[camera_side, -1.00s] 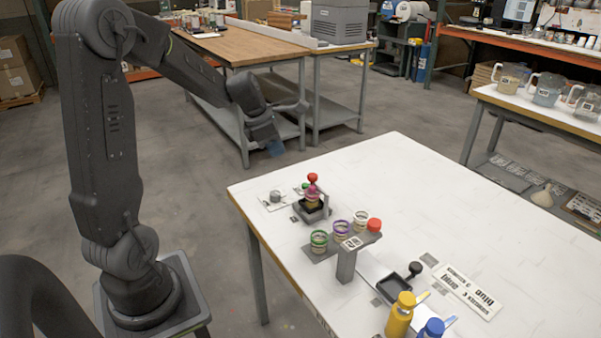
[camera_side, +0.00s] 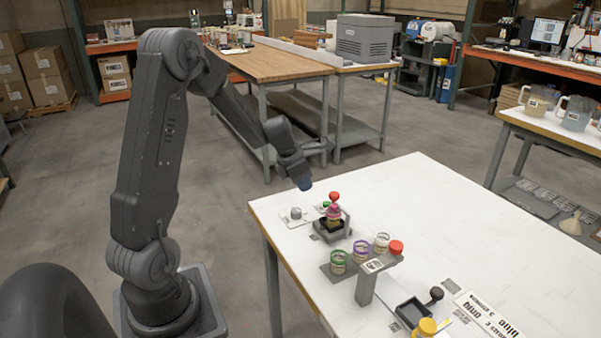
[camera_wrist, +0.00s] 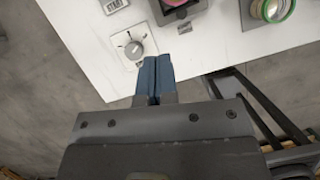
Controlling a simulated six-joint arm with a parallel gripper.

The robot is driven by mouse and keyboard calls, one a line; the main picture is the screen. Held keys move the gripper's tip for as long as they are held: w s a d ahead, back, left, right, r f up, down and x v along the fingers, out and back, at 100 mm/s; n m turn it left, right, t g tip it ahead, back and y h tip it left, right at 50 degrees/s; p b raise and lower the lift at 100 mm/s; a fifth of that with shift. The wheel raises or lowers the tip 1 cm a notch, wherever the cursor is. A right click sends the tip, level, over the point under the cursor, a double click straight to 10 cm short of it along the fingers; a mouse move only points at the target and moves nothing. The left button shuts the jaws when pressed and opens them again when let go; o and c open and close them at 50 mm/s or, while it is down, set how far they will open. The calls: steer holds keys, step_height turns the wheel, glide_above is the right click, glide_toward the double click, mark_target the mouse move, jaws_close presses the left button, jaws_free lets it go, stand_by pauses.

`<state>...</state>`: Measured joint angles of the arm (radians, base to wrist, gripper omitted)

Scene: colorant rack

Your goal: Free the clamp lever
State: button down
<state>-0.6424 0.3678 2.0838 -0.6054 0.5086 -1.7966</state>
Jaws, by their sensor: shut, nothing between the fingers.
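A clamp fixture (camera_side: 331,232) sits near the table's far left corner, with a jar with a magenta lid (camera_side: 334,212) in it. A red knob (camera_side: 334,196), apparently the clamp lever's end, stands above the jar; I cannot make out the lever's shaft or position. My gripper (camera_side: 305,185) is shut and empty, in the air left of the red knob and apart from it. In the wrist view my blue fingertips (camera_wrist: 155,64) are together, beside a dial plate; the fixture (camera_wrist: 181,14) is cut off at the top edge.
A dial (camera_wrist: 134,49) on a white plate lies beside the fixture. A black tray (camera_side: 411,312) and yellow bottle (camera_side: 426,328) are nearer.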

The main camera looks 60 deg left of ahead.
steer(key=w+d+f, duration=0.1)
steer(key=w+f, duration=0.2)
steer(key=w, duration=0.2)
steer(key=shift+w+f, duration=0.2)
steer(key=shift+f, duration=0.1)
steer(key=shift+w, duration=0.1)
steer(key=shift+w+a+m, duration=0.1)
steer(key=shift+w+m, duration=0.05)
steer(key=shift+m, duration=0.25)
